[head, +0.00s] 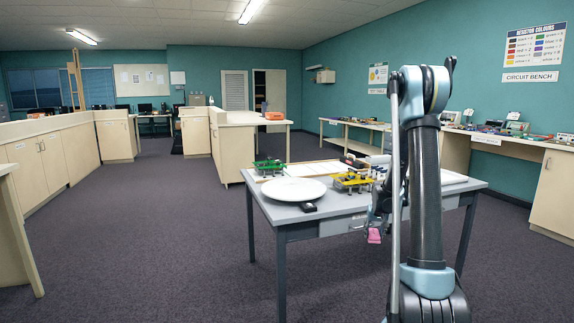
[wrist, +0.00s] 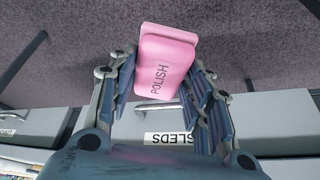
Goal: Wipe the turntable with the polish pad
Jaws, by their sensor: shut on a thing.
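The pink polish pad (wrist: 165,62), marked POLISH, is held between the fingers of my gripper (wrist: 160,80) in the wrist view. In the head view the pad (head: 374,236) shows small and pink at the end of my gripper (head: 377,222), in front of the table's front edge and below its top. My gripper is shut on the pad. The turntable (head: 293,190) is a round white disc on the left part of the grey table (head: 345,204) in the head view. The pad is to the right of the turntable and apart from it.
A green-based item (head: 269,166) stands behind the turntable and a yellow one (head: 352,182) to its right. A small black object (head: 308,207) lies at its front. Drawers with a SLEDS label (wrist: 170,139) are close to my gripper. Open carpet (head: 180,250) lies left of the table.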

